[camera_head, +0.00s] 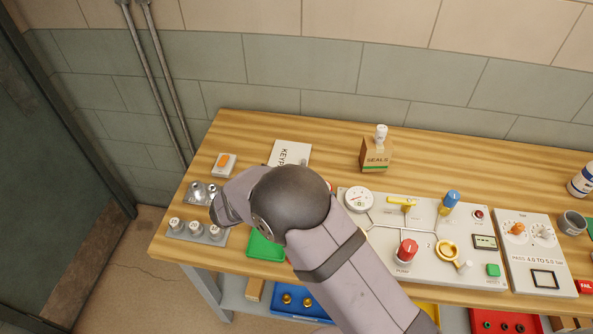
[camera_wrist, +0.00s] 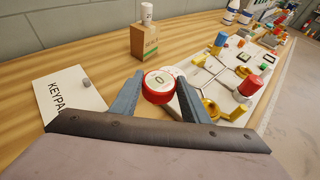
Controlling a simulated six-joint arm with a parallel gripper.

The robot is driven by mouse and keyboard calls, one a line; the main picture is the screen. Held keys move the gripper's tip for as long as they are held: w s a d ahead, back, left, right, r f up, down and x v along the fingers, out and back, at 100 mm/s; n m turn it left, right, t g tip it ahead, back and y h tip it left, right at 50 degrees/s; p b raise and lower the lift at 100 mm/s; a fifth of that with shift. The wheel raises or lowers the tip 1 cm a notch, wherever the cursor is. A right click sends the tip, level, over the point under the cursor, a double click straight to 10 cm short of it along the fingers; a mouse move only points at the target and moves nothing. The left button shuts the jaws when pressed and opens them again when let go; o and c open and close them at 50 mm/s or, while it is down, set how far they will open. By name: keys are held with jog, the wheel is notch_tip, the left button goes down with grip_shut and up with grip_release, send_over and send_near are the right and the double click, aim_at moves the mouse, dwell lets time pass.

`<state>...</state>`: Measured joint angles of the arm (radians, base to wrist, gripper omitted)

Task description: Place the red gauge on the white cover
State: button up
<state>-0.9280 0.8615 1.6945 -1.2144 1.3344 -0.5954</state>
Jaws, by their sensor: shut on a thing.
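The red gauge (camera_wrist: 158,86), a round red-rimmed disc with a pale face, sits between the two fingers of my gripper (camera_wrist: 159,80). My gripper is shut on it. The white cover (camera_wrist: 68,95), a flat plate lettered KEYPAD, lies on the table to the left of the gauge in the wrist view. A small grey knob stands on it. In the head view the white cover (camera_head: 289,152) is just behind my arm, its near part hidden. I cannot tell how high the gauge is held.
A cardboard SEALS box (camera_head: 376,154) with a white bottle on top stands right of the cover. The valve panel (camera_head: 430,218) lies farther right with a white gauge (camera_head: 358,200) and upright knobs. Metal parts in a tray (camera_head: 198,230) and an orange-buttoned box (camera_head: 226,164) are left.

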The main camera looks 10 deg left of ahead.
jog(key=w+d+f+m+g+h+b, duration=0.1)
jog(key=w+d+f+m+b, duration=0.15)
jog(key=d+b, duration=0.3)
notch_tip(320, 180, up, 5)
jog(key=n+t+y+b, duration=0.5)
jog(key=n+y, duration=0.6)
jog(key=n, duration=0.1)
send_over(287, 155)
jog(key=s, duration=0.5)
jog(key=shift+w+d+f+p, duration=0.15)
jog(key=shift+f+p, duration=0.1)
jog(key=shift+f, duration=1.45)
jog(key=shift+s+d+f+p, duration=0.1)
jog(key=shift+f+p, duration=0.15)
jog(key=shift+f, duration=1.5)
jog(key=shift+w+d+f+p, duration=0.15)
jog(key=shift+f+p, duration=0.1)
jog(key=shift+f, duration=1.45)
jog(key=shift+s+f, duration=0.1)
jog(key=shift+f, duration=0.05)
jog(key=o, duration=1.2)
